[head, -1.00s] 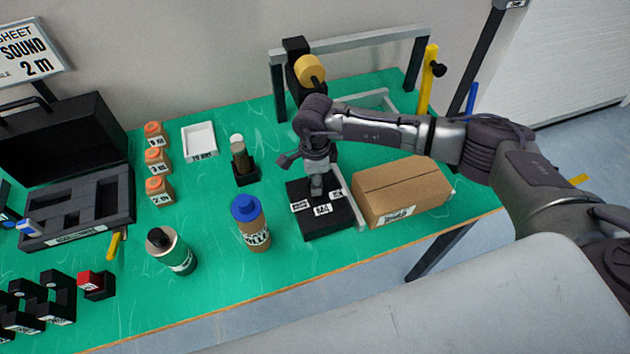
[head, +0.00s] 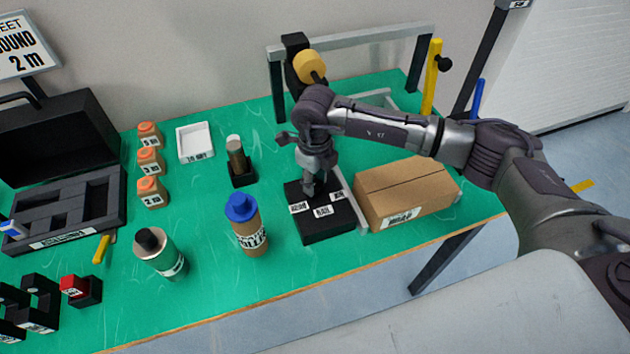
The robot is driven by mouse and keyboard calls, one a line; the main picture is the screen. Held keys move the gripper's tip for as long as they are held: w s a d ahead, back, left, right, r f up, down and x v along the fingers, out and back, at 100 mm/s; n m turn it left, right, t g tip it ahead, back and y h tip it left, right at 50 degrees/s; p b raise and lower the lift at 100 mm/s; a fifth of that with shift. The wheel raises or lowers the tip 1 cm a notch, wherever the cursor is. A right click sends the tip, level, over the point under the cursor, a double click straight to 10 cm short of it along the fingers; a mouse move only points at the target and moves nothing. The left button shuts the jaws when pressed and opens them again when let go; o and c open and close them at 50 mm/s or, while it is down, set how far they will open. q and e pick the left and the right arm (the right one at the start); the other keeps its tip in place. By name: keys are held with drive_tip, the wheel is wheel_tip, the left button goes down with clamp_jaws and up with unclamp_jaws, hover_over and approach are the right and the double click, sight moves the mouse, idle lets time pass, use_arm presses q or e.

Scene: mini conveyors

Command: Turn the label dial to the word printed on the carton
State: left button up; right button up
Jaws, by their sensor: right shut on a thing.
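The label dial's black base (head: 328,228) stands near the front of the green table, with several white word labels on its top; one seems to read "RAIL". My right gripper (head: 316,188) points down over the base and is shut on the dial's knob, which it mostly hides. The brown carton (head: 408,190) lies just right of the dial base. A white printed label is on its front face, too small to read. My left gripper is not in view.
A bottle with a blue cap (head: 247,225) and a grey-topped canister (head: 160,252) stand left of the dial. A black holder (head: 242,178) stands behind. A grey frame (head: 365,40) with a yellow roll (head: 309,67) rises at the back.

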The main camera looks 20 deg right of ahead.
sight(315, 183)
drive_tip(key=shift+w+m, duration=0.1)
drive_tip(key=shift+m, duration=0.3)
drive_tip(key=o, duration=1.2)
drive_tip(key=shift+c, duration=0.2)
drive_tip(key=shift+r, duration=0.1)
wheel_tip(315, 183, up, 12)
